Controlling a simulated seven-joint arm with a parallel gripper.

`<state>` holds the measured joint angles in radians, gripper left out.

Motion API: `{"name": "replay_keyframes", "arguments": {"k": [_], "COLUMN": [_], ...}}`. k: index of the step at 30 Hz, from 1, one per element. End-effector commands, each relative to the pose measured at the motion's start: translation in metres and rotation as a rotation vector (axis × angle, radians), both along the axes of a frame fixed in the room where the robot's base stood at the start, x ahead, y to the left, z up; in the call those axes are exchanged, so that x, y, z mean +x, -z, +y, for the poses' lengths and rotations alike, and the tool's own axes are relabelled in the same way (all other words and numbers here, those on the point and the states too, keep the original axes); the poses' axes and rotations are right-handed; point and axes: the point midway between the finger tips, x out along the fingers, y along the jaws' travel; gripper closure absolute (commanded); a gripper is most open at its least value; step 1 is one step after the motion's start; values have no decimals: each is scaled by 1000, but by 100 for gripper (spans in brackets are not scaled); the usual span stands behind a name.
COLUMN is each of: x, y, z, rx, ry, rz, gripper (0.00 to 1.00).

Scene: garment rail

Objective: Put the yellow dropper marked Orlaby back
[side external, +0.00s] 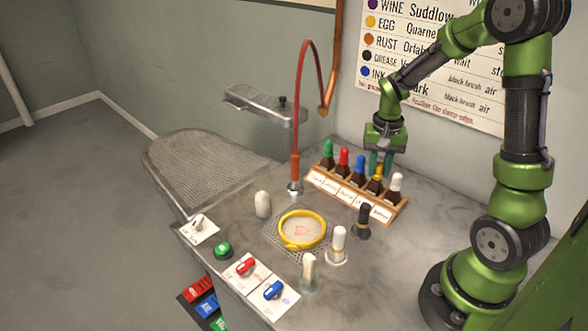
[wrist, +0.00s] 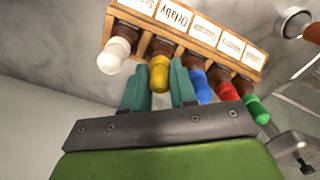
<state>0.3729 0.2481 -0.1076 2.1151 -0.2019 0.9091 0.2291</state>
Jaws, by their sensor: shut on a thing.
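The yellow dropper (side external: 377,171) has a yellow bulb on a brown bottle and stands in the wooden rack (side external: 398,209), second from the right in the side view. In the wrist view its yellow bulb (wrist: 159,74) sits between my two teal fingers, behind the label reading Orlaby (wrist: 173,14). My gripper (side external: 381,163) points down over the rack and is shut on the yellow dropper; it also shows in the wrist view (wrist: 160,82). The bottle's lower end is hidden by the rack, so I cannot tell how deep it sits.
Blue (side external: 359,164), red (side external: 343,157), green (side external: 328,149) and white (side external: 396,182) droppers stand close beside it in the rack. A yellow hoop (side external: 302,243), brushes such as the black one (side external: 363,217), and a red hose (side external: 297,120) are nearby. The counter right of the rack is clear.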

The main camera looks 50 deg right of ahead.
Motion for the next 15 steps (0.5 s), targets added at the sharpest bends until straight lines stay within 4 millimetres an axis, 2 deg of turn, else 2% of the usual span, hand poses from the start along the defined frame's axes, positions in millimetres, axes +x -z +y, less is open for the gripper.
{"name": "replay_keyframes", "arguments": {"k": [10,11,15], "x": [0,0,0], "y": [1,1,1], "z": [0,0,0], "rx": [0,0,0], "ry": [0,0,0], "rz": [0,0,0], "gripper": [100,72,51]}}
